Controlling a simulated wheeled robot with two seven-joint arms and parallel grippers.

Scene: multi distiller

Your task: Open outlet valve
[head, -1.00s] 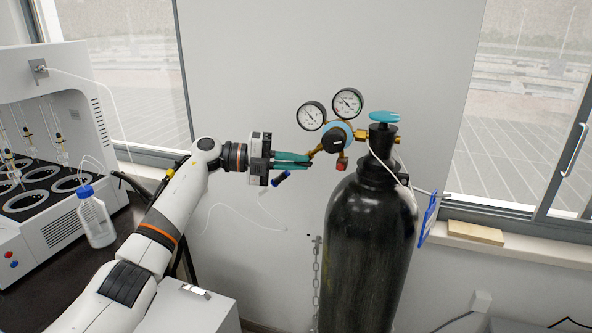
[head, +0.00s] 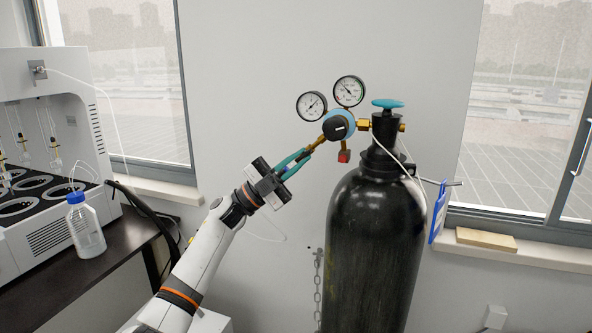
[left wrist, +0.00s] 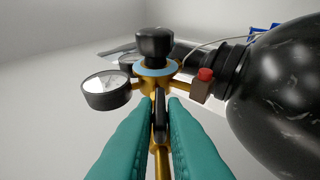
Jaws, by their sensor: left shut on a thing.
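The gas regulator (head: 338,124) has two round gauges and a brass outlet stem (head: 316,144) that slants down to the left. My left gripper (head: 303,155) reaches up from the lower left, with its teal fingertips at this stem. In the left wrist view, my left gripper (left wrist: 160,103) is shut on a thin dark valve lever (left wrist: 160,116) that stands between the two teal fingers, in front of the brass stem. Most of the outlet valve is hidden by the fingers in the head view. My right gripper is not in view.
A tall black gas cylinder (head: 374,240) with a teal top handwheel (head: 388,103) stands right of the regulator. A red-capped brass fitting (head: 344,156) hangs close to the fingertips. A distiller (head: 50,150) and a blue-capped bottle (head: 84,226) stand at the left.

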